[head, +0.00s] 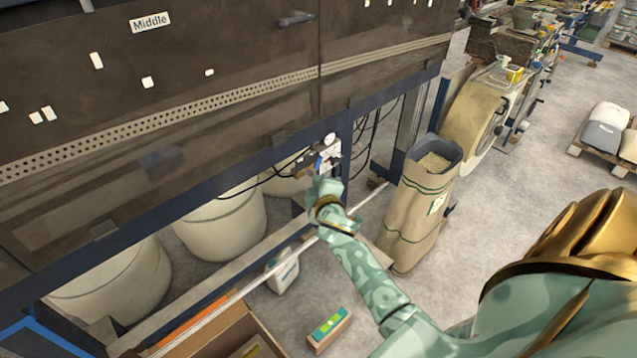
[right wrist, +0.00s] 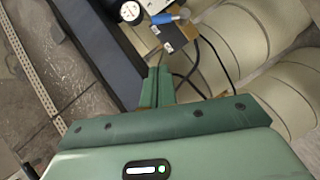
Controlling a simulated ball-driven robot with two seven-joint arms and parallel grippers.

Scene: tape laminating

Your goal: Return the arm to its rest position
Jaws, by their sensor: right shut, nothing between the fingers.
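My right arm, pale green with gold bands, reaches from the lower right of the head view to the machine frame. My right gripper (head: 322,170) is at its far end, just below a small pressure gauge unit (head: 328,148) on the blue frame post. In the right wrist view the green fingers of the gripper (right wrist: 157,76) are together with nothing between them. A dark block with a blue knob (right wrist: 166,18) and the round gauge (right wrist: 130,11) lie just past the fingertips. I cannot tell whether the fingers touch the unit. My left gripper does not show.
The large brown machine (head: 180,60) fills the upper left, with pale round drums (head: 222,225) under it. A tall paper sack (head: 415,215) stands to the right of my arm. A cardboard box (head: 210,335) and a small green-topped box (head: 330,328) are on the floor.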

